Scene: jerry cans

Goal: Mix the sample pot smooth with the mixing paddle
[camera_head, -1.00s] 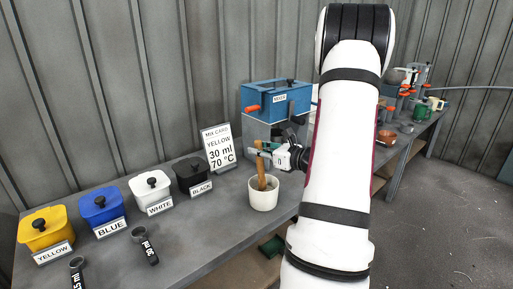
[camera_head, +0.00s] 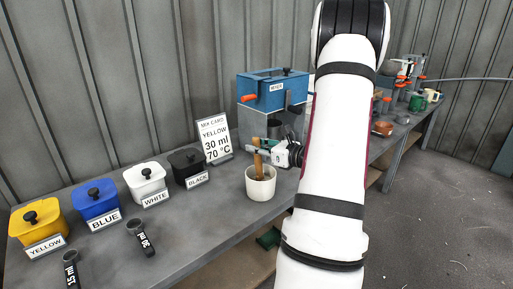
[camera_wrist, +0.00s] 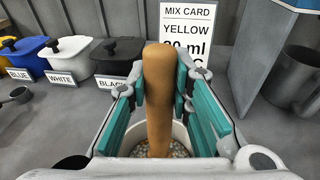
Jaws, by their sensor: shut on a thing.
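My gripper (camera_head: 258,151) is shut on the brown wooden mixing paddle (camera_head: 258,164), with a teal-padded finger on each side of its handle (camera_wrist: 158,92) in the wrist view. The paddle stands nearly upright, with its lower end inside the white sample pot (camera_head: 261,188). The pot sits on the grey bench near its front edge. In the wrist view, pale speckled contents (camera_wrist: 178,151) show in the pot around the paddle. The paddle's lower tip is hidden. The mix card (camera_head: 214,141) reads yellow, 30 ml, 70 °C.
Yellow (camera_head: 36,222), blue (camera_head: 97,200), white (camera_head: 145,180) and black (camera_head: 187,167) lidded tubs line the bench to the left. Two dark scoops lie in front, one at the middle (camera_head: 141,238). A blue-topped mixer (camera_head: 272,90) stands behind the pot. My arm covers part of the bench.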

